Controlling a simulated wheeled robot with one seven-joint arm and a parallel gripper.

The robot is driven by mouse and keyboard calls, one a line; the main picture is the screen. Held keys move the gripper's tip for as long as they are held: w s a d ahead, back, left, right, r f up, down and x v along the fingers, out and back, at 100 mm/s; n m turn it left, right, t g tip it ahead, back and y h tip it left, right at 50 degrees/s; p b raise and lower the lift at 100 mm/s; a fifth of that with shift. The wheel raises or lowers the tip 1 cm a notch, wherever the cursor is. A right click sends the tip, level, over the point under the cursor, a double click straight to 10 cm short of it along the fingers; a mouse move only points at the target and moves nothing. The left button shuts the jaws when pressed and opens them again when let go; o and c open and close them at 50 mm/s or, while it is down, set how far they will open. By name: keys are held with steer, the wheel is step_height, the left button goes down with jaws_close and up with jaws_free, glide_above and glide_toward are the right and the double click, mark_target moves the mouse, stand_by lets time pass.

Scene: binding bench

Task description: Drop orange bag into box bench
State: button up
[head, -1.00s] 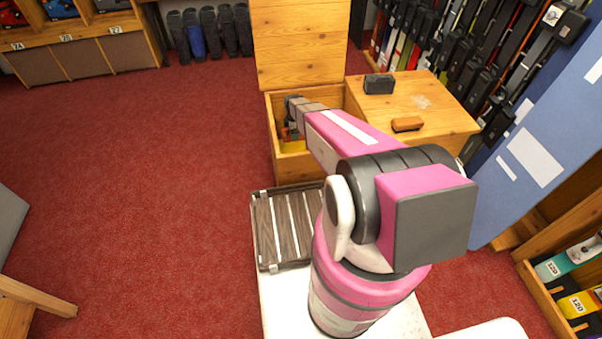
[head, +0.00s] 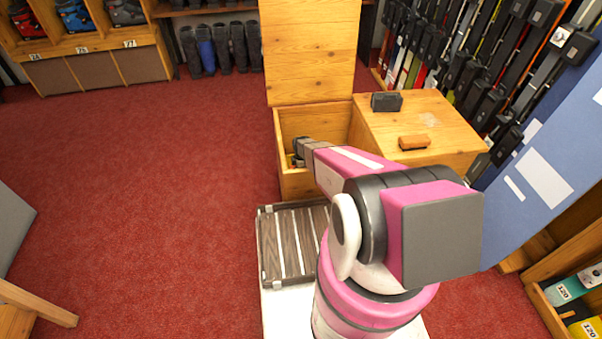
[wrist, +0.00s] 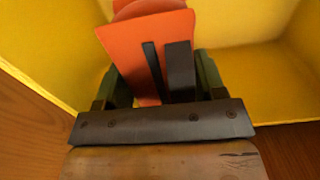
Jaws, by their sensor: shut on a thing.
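The box bench (head: 278,128) is wooden, and its left compartment is open with the lid (head: 310,50) standing upright. My gripper (head: 300,152) reaches into that open compartment, near its left wall. In the wrist view my gripper (wrist: 166,80) is shut on the orange bag (wrist: 142,48), which has dark straps. Yellow-lit walls of the compartment surround the bag there. In the head view the bag is almost wholly hidden by my gripper and the box wall. Whether it touches the floor of the compartment I cannot tell.
The closed right part of the bench (head: 440,130) carries a dark case (head: 386,102) and an orange-brown brush-like block (head: 414,142). A slatted tray (head: 270,245) is in front of the bench. Skis line the right wall. Red carpet (head: 150,180) is clear at left.

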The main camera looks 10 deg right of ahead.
steer(key=shift+f, duration=1.35)
steer(key=shift+f, duration=0.6)
steer(key=o, duration=1.1)
step_height(320, 180, up, 13)
steer(key=shift+s+r, duration=0.1)
steer(key=shift+r, duration=0.05)
steer(key=s+r+m, duration=0.6)
steer(key=s+r, duration=0.2)
steer(key=r, duration=0.2)
steer(key=s+d+r+m, duration=0.1)
steer(key=s+r+m, duration=0.5)
steer(key=s+r, duration=0.2)
steer(key=s+d+r+m, duration=0.1)
steer(key=s+r+m, duration=0.5)
steer(key=r, duration=0.6)
steer(key=shift+s+r, duration=0.15)
steer(key=shift+s, duration=1.15)
